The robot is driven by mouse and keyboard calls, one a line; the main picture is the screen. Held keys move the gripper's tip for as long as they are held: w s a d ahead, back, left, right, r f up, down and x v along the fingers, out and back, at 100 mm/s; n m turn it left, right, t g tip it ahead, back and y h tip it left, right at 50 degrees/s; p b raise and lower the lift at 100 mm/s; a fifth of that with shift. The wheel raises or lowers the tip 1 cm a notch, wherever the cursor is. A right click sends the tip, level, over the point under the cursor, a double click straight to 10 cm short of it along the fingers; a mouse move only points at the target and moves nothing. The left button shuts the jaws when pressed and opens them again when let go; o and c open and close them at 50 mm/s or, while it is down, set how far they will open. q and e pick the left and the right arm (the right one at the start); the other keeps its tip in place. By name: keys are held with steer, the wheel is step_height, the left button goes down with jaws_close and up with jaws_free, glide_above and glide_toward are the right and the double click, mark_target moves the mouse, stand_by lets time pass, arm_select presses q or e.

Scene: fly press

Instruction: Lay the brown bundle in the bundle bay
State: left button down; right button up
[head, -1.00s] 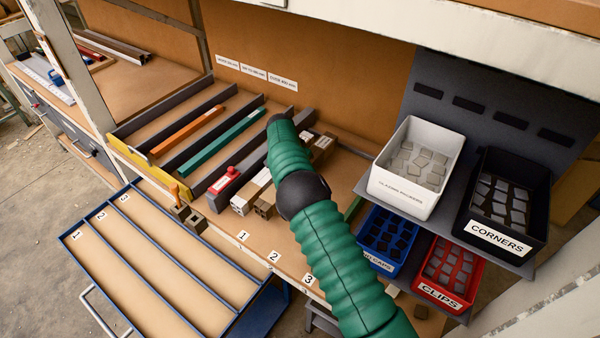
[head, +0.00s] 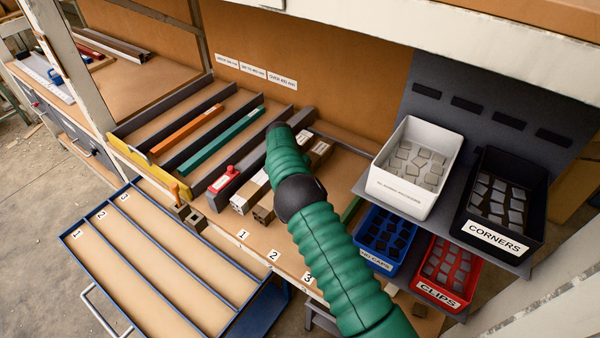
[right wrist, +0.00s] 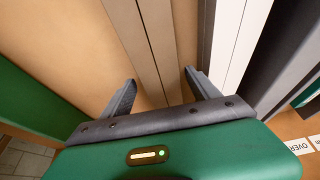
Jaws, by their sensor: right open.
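The brown bundle (head: 264,208) lies on the bench beside a white bundle (head: 243,202). In the head view my right arm covers its middle; its far end shows right of the arm. In the right wrist view the brown bundle (right wrist: 150,35) runs between the fingers of my right gripper (right wrist: 159,84), which is open with a finger on either side. I cannot tell if the fingers touch it. The white bundle (right wrist: 237,35) lies right of the right finger. My left gripper is not in view. No bay is marked by name as the bundle bay.
A blue-framed tray (head: 210,262) with numbered lanes stands empty at the front left. Dividers hold an orange bar (head: 187,129) and a teal bar (head: 222,139). A red-topped block (head: 224,182) sits left of the bundles. White (head: 402,193), black, blue and red bins crowd the right.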

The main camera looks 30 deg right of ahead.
steer(key=a+v, duration=0.1)
steer(key=v, duration=1.1)
steer(key=s+a+f+n+y, duration=0.1)
steer(key=s+a+n, duration=0.3)
steer(key=s, duration=0.6)
steer(key=s+a+f+n+y, duration=0.1)
steer(key=s+a+n, duration=0.4)
steer(key=s, duration=0.5)
steer(key=s+a+f+n+t+y, duration=0.1)
steer(key=s+a+n+y, duration=0.1)
steer(key=s+a+n, duration=0.2)
steer(key=s+a, duration=0.3)
steer(key=s, duration=0.3)
steer(key=shift+s+a+f+n, duration=0.2)
steer(key=shift+s+a+n, duration=0.1)
steer(key=shift+s, duration=0.05)
